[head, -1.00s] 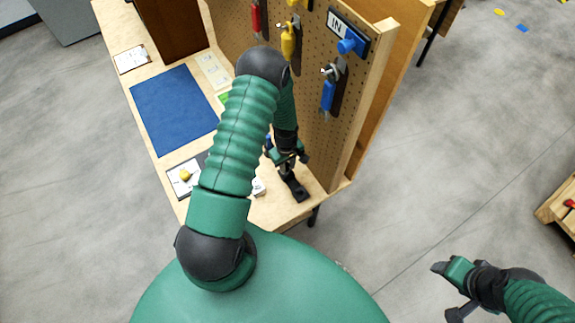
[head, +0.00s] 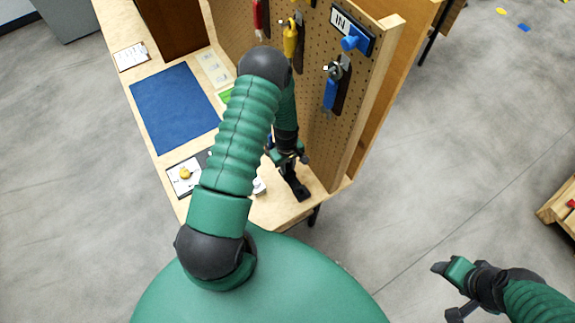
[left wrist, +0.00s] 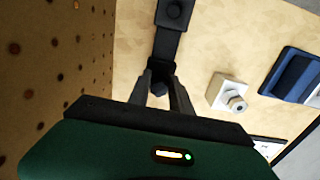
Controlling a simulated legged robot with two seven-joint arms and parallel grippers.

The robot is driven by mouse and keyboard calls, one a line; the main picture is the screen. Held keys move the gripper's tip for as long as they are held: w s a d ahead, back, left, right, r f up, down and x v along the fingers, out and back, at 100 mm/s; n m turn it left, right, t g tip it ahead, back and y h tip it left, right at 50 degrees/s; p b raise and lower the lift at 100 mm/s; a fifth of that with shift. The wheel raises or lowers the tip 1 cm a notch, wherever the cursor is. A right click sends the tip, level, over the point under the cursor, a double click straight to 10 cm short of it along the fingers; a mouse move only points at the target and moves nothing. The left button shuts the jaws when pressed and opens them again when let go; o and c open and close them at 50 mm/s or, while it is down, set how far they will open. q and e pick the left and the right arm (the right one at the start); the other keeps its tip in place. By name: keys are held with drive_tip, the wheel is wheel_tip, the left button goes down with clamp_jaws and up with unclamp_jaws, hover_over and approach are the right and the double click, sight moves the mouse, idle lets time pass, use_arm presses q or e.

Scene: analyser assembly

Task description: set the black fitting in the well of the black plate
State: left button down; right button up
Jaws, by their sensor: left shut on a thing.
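My left gripper (head: 287,158) is at the near end of the bench, close to the pegboard. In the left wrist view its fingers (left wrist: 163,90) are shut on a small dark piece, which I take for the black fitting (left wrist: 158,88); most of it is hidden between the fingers. The black plate (head: 299,190) lies on the bench just beyond the fingertips. In the left wrist view the plate (left wrist: 168,42) runs up from the fingertips. Its well and any contact with the fitting cannot be made out. My right gripper (head: 446,285) hangs over the floor, away from the bench.
The pegboard (head: 325,125) stands close beside my left gripper, with hanging tools. A white block with a grey hex piece (left wrist: 226,94) and a blue part (left wrist: 292,75) are on the other side. A blue mat (head: 174,110) lies farther along the bench.

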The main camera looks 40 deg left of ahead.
use_arm(q)
drive_tip(key=shift+f, duration=0.1)
drive_tip(key=shift+d+f+b, duration=0.1)
drive_tip(key=shift+f+b, duration=0.15)
drive_tip(key=shift+b, duration=0.05)
drive_tip(key=shift+f+b, duration=0.4)
drive_tip(key=shift+b, duration=0.05)
idle(1.2)
drive_tip(key=c, duration=1.1)
unclamp_jaws()
drive_tip(key=o, duration=0.6)
